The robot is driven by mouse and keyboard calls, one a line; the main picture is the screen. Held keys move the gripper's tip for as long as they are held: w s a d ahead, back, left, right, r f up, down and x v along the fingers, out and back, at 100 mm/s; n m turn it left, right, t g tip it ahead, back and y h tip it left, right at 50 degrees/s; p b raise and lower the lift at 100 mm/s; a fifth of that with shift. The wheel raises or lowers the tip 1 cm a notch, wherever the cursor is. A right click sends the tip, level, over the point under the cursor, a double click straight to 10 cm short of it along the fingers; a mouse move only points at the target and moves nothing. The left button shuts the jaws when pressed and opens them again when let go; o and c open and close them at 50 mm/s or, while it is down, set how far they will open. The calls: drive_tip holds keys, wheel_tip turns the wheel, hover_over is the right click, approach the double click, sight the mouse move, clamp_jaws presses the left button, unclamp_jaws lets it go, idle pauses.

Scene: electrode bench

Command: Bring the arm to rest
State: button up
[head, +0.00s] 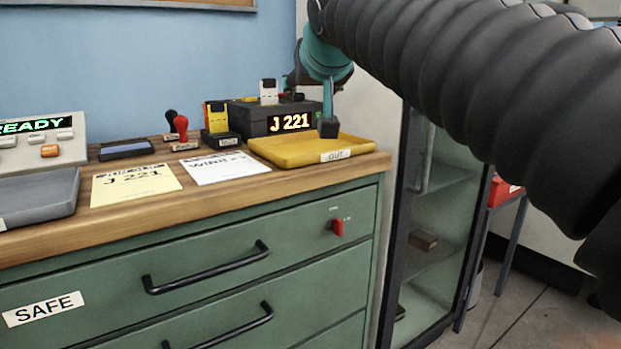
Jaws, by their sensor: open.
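My arm, in a dark ribbed sleeve, comes in from the right of the head view and bends down at a teal wrist. My gripper (328,127) points down above the back of the yellow tray (274,151) labelled OUT, at the right end of the bench. It is open, with nothing seen in it. The jaws are seen nearly edge-on, so the gap between them does not show clearly. I cannot tell if the fingertips touch the tray.
The wooden bench top (235,195) holds a dark box showing J 221 (290,123), several stamps, a yellow J 221 sheet (136,185), a white sheet (217,168), a grey tray (40,197) and a READY console (40,143). A glass cabinet (437,220) stands right of the bench.

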drive_tip(key=s+d+f+g, duration=0.2)
drive_tip(key=s+d+f, duration=0.3)
drive_tip(key=s+f, duration=0.3)
drive_tip(key=s+d+f+m+g+h+p, duration=0.1)
drive_tip(key=s+d+f+g, duration=0.1)
drive_tip(key=s+d+f, duration=0.3)
drive_tip(key=s+d+f+m+g+h+p, duration=0.1)
drive_tip(key=s+d+f+g, duration=0.2)
drive_tip(key=s+f, duration=0.9)
wheel_tip(320, 180, down, 11)
drive_tip(key=d, duration=0.3)
drive_tip(key=shift+s, duration=0.3)
drive_tip(key=shift+r, duration=0.1)
